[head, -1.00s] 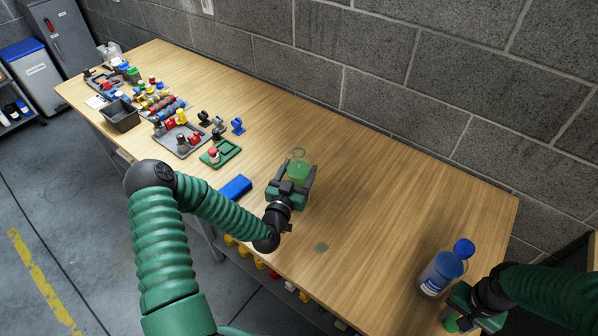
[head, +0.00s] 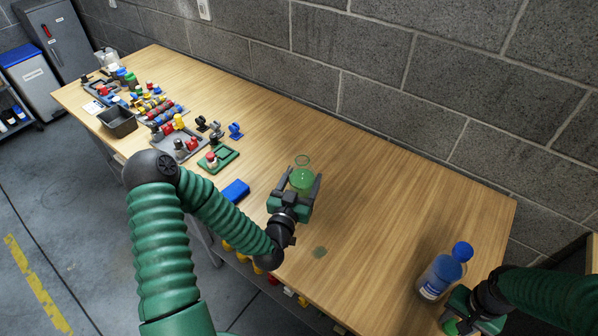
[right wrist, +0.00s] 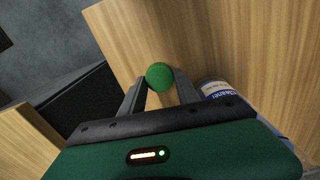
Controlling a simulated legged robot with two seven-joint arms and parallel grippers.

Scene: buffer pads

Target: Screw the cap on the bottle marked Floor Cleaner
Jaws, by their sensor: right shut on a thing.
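An open clear bottle of green liquid (head: 302,180) stands between the fingers of my left gripper (head: 297,188), which appears shut on it. No label on it is readable. My right gripper (head: 461,322) is at the table's near right edge, shut on a green cap (right wrist: 160,76) that shows between its fingertips in the right wrist view. A blue bottle (head: 438,277) with a blue cap (head: 462,251) is just beside the right gripper. In the right wrist view its label (right wrist: 216,90) reads "Cleaner"; any word before that is not legible.
A blue block (head: 235,190) lies left of the left gripper. Farther left are a green tray (head: 230,156), a grey bin (head: 117,121) and several small coloured parts. The middle right of the table is clear.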

